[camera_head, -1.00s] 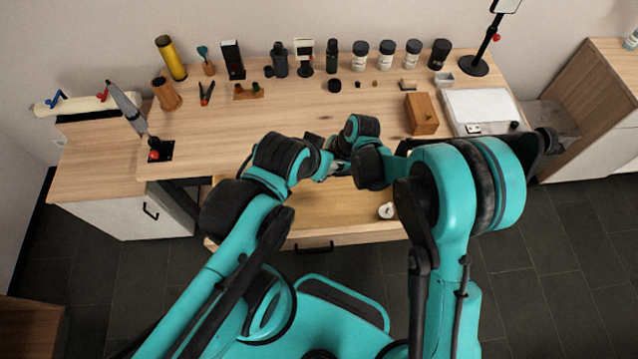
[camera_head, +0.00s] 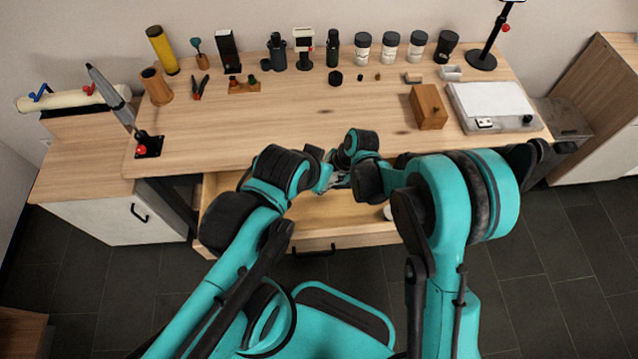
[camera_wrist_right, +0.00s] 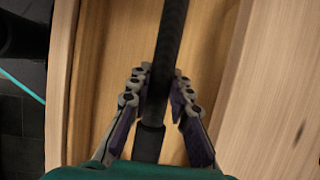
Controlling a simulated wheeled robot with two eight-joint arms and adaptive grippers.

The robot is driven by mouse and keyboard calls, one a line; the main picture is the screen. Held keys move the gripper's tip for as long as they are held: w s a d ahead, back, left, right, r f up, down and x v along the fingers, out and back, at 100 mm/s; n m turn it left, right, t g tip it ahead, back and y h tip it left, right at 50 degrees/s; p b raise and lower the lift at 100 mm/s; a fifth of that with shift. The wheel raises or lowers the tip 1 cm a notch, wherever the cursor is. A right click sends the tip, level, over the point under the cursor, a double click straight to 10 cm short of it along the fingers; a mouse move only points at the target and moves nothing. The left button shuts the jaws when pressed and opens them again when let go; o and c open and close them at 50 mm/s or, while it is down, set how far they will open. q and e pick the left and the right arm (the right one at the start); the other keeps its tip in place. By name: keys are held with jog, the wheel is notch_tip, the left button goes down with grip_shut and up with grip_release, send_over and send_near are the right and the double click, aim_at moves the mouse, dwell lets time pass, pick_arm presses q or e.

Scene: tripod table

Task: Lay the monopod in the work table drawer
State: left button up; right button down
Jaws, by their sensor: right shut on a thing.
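The monopod (camera_wrist_right: 172,28) is a dark rod running up the right wrist view. My right gripper (camera_wrist_right: 160,80) is shut on it, with a finger on each side. Wood of the pulled-out drawer (camera_wrist_right: 105,45) lies below the rod; I cannot tell whether the rod touches it. In the head view the drawer (camera_head: 300,212) stands open under the work table (camera_head: 290,125). Both my arms reach over the drawer and hide the monopod there. My left gripper (camera_head: 338,181) is near the middle, mostly hidden among the arm links, so its fingers cannot be read.
A white round object (camera_head: 388,212) is in the drawer's right part, partly covered by my arm. Bottles and small tools line the table's back. A wooden block (camera_head: 428,106) and a white-topped box (camera_head: 492,105) stand at the right. The table's middle is clear.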

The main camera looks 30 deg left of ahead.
aim_at(315, 209)
jog(key=shift+f+b, duration=4)
jog(key=shift+f, duration=3.15)
jog(key=c, duration=1.3)
grip_release()
jog(key=shift+r, duration=0.1)
jog(key=v, duration=1.2)
jog(key=shift+d, duration=0.1)
